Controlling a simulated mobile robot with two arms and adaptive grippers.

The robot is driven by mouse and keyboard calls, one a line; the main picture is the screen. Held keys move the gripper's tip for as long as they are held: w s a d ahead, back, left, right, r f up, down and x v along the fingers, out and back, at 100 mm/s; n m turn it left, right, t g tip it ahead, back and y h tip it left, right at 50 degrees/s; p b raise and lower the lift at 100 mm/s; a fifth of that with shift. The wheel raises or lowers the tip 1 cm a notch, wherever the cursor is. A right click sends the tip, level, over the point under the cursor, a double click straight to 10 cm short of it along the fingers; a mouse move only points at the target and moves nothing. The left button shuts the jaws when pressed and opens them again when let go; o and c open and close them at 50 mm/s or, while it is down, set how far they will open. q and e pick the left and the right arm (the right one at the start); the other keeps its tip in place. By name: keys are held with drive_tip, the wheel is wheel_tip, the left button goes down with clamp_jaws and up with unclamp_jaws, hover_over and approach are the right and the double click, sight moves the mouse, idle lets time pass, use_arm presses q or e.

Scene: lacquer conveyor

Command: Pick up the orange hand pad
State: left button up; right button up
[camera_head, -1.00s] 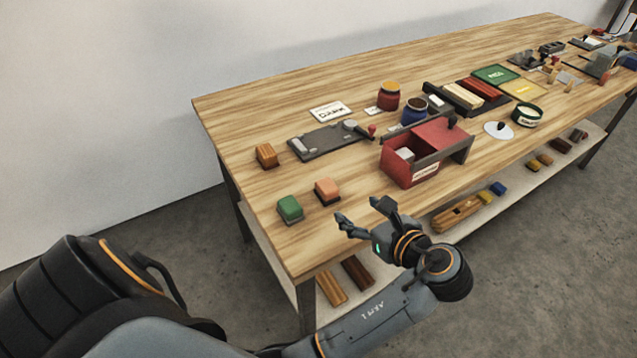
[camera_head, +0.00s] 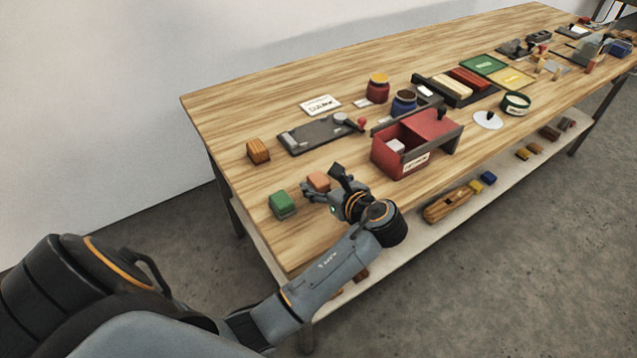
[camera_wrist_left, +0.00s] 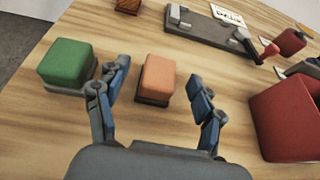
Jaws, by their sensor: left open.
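The orange hand pad (camera_head: 319,181) is a small block with a dark base on the near left part of the wooden table. In the head view my left gripper partly covers it. In the left wrist view the orange hand pad (camera_wrist_left: 157,77) lies ahead, between the spread fingers of my left gripper (camera_wrist_left: 160,95). My left gripper (camera_head: 322,182) is open and empty, and no finger visibly grips the pad. A green hand pad (camera_head: 282,204) sits to its left, and it also shows in the left wrist view (camera_wrist_left: 66,63), close to the left finger. My right gripper is not in view.
A red box (camera_head: 391,160) stands right of the gripper on the table (camera_head: 225,110). A dark plate with a clamp (camera_head: 309,135) and a wooden block (camera_head: 258,151) lie behind. Jars and trays stand farther right. A lower shelf (camera_head: 411,228) runs beneath.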

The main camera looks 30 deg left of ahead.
use_arm(q)
drive_tip(key=shift+x, duration=1)
drive_tip(key=shift+d, duration=0.1)
drive_tip(key=c, duration=1.2)
